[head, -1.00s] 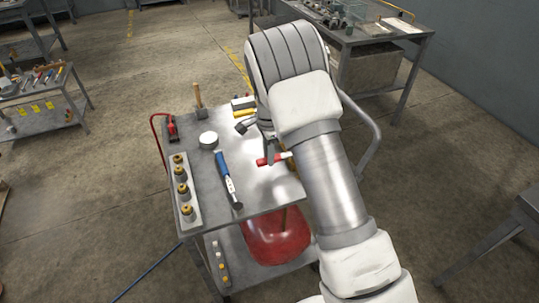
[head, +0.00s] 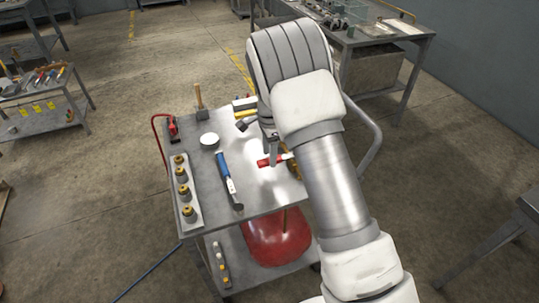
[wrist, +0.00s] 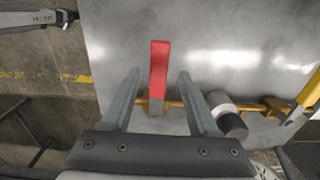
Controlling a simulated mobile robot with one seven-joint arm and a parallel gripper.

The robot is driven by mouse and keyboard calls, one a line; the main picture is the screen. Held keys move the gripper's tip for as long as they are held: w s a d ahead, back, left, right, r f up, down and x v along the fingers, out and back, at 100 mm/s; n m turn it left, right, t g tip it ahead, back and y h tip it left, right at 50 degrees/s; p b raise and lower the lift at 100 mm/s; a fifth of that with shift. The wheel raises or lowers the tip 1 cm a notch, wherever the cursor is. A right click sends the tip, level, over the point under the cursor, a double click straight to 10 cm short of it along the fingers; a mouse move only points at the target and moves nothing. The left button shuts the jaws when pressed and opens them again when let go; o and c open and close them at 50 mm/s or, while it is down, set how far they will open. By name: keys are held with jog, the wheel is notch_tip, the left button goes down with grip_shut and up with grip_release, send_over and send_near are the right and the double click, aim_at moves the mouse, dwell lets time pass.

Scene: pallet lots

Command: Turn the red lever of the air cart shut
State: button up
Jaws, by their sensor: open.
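The air cart (head: 255,193) is a grey metal cart with a red tank (head: 275,238) on its lower shelf. The red lever (wrist: 159,75) stands between the two open fingers of my gripper (wrist: 158,88) in the wrist view, with a gap on each side. The lever points away from a brass pipe (wrist: 175,104) along the cart's edge. In the head view the red lever (head: 268,161) shows beside my gripper (head: 272,148), which my arm partly hides. The lever's pivot is mostly hidden there.
A dark cylinder (wrist: 227,113) sits close to my right finger. Workbenches stand farther off.

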notch_tip(320, 180, up, 16)
jog(key=p, duration=0.1)
jog(key=shift+r, duration=0.2)
jog(key=s+d+r+n+t+y, duration=0.1)
jog(key=s+d+r+n, duration=0.3)
jog(key=s+r, duration=0.3)
jog(key=s+d+r+n+t, duration=0.25)
jog(key=s+r, duration=0.35)
jog(key=s, duration=0.3)
jog(key=s+d+f+n+t, duration=0.1)
jog(key=s+n, duration=0.3)
jog(key=s, duration=0.4)
jog(key=s+d+n+t+h, duration=0.1)
jog(key=s+d+n, duration=0.2)
jog(key=s, duration=0.5)
jog(key=shift+f+n, duration=0.4)
jog(key=shift+n, duration=0.15)
jog(key=shift+c, duration=0.3)
